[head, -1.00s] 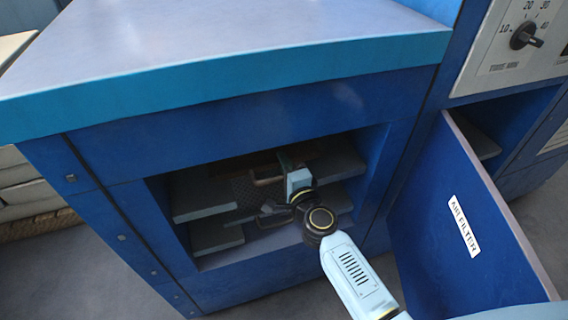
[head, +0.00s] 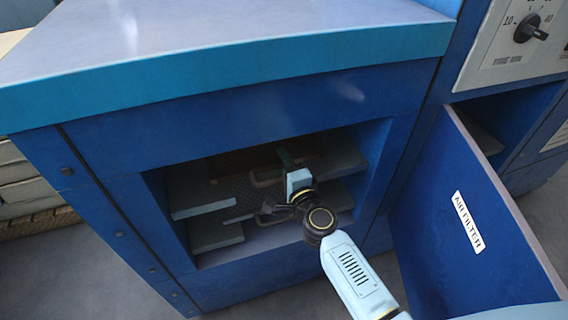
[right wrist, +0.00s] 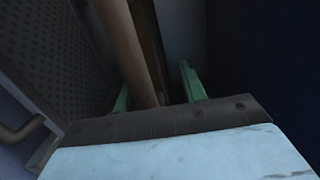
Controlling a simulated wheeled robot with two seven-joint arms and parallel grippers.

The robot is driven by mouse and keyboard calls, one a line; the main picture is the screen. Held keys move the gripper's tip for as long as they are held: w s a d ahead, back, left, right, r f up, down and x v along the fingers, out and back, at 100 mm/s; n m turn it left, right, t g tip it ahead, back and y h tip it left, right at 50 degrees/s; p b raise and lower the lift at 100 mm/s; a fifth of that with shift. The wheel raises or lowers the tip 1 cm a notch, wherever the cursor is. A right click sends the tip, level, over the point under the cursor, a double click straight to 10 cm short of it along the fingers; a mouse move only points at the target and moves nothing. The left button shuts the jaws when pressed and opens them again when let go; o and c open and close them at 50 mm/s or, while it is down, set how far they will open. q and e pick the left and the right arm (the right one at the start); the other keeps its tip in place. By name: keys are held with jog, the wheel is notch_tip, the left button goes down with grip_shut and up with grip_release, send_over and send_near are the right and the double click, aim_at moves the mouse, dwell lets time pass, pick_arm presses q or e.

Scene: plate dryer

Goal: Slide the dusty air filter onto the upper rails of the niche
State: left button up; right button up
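The open niche (head: 181,213) is in the front of the blue cabinet. Grey upper rails (head: 203,203) and lower rails (head: 215,234) run along its sides. The dusty air filter (head: 229,191), a dark mesh panel with brown parts, is inside the niche, partly hidden in shadow and behind my arm. My right gripper (right wrist: 156,90) reaches into the niche. In the right wrist view, its green fingers stand apart on either side of a brown bar (right wrist: 126,45). The bar lies close to the left finger, with a gap to the right finger. My left gripper is not in view.
A blue door labelled AIR FILTER (head: 467,222) hangs open right of the niche, close to my right arm. The cabinet's flat top (head: 220,35) overhangs the niche. A control panel with a knob (head: 526,30) is at the upper right.

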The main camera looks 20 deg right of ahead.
jog(key=shift+f, duration=0.1)
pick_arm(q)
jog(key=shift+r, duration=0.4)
pick_arm(e)
jog(key=s+d, duration=0.1)
jog(key=s, duration=1.2)
jog(key=shift+s+d, duration=0.15)
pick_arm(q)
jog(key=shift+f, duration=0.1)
